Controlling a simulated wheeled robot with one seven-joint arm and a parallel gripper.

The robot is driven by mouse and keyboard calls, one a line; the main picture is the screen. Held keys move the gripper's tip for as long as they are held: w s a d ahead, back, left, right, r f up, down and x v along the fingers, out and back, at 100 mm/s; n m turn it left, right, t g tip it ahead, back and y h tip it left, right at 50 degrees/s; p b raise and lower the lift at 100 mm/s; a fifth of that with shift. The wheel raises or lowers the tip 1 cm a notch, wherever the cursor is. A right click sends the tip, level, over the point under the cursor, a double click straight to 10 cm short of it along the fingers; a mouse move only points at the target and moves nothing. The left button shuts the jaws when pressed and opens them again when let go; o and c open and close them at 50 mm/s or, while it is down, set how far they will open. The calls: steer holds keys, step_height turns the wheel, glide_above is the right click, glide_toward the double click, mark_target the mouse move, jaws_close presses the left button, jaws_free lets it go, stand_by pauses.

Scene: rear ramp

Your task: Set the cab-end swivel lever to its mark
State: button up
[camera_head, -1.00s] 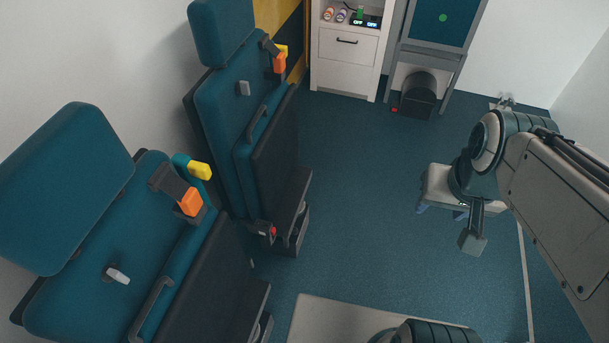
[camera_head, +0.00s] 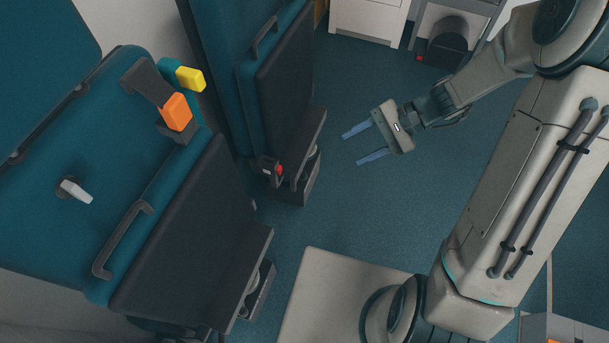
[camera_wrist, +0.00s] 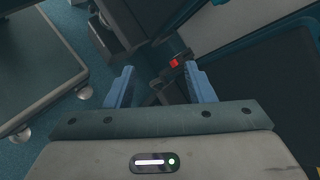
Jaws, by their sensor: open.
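A small dark fitting with a red end (camera_head: 279,169) sits low on the side of the far folding seat (camera_head: 283,92). It looks like a swivel lever; I cannot tell if it is the cab-end one, and no mark is readable. My gripper (camera_head: 350,149) is open and empty, its blue fingers pointing left toward this fitting with a clear gap. In the wrist view, the red end (camera_wrist: 174,63) shows beyond my fingertips (camera_wrist: 157,70), between them and nearer the right finger. A similar dark fitting (camera_head: 259,290) is at the near seat's base, its details hidden.
A white cabinet (camera_head: 368,18) and a dark rounded object (camera_head: 446,44) stand at the back. The blue floor (camera_head: 330,205) beside the seats is clear.

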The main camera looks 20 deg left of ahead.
mark_target(306, 177)
steer(key=w+a+f+m+t+y+b, duration=0.1)
steer(key=w+a+f+m+y+b, duration=0.15)
steer(key=f, duration=0.65)
steer(key=w+a+f+m+t+y+b, duration=0.2)
steer(key=w+f+m+b, duration=0.15)
steer(key=f, duration=0.45)
steer(key=w+a+f+m+t+y+b, duration=0.1)
steer(key=w+a+f+m+y+b, duration=0.2)
steer(key=f, duration=0.6)
step_height(306, 177, down, 24)
steer(key=r+m+t+h+b, duration=0.1)
steer(key=m+t+h+b, duration=0.1)
steer(key=m+t+b, duration=0.7)
steer(key=shift+m, duration=0.6)
steer(key=x, duration=0.4)
steer(key=b+x, duration=0.1)
steer(key=x, duration=0.2)
steer(key=b+x, duration=0.1)
steer(key=x, duration=0.3)
steer(key=shift+w+a, duration=0.15)
steer(key=shift+w, duration=0.35)
steer(key=shift+w+a+r+t+b, duration=0.1)
steer(key=shift+w+a+t+b, duration=0.3)
steer(key=shift+a, duration=0.15)
jaws_close()
steer(key=shift+d, duration=0.1)
